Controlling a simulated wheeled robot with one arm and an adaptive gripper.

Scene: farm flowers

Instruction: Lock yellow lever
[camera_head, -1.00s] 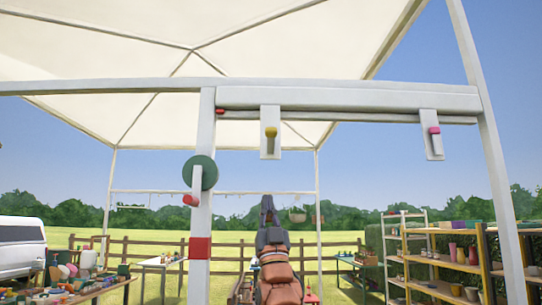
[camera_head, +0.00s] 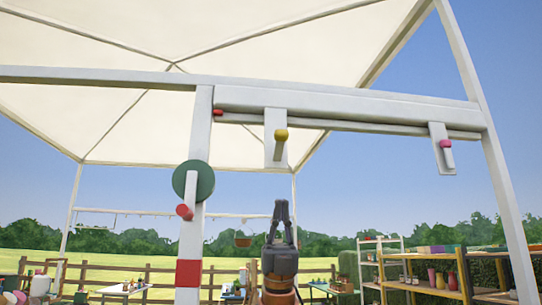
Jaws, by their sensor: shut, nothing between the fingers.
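The yellow lever (camera_head: 281,135) has a round yellow knob and a short stem pointing down. It is mounted on a white plate (camera_head: 270,122) that hangs from the white crossbar, right of the near post. My gripper (camera_head: 281,203) points up below the lever, with a clear gap in the picture between its fingertips and the plate. Its dark fingers are together and hold nothing. It is not touching the lever.
A pink lever (camera_head: 446,144) hangs from the crossbar (camera_head: 350,103) at right. A green disc (camera_head: 193,180) with a red-tipped handle (camera_head: 184,211) is on the left post (camera_head: 190,245). Shelves with pots (camera_head: 440,278) stand at lower right. Open air surrounds my gripper.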

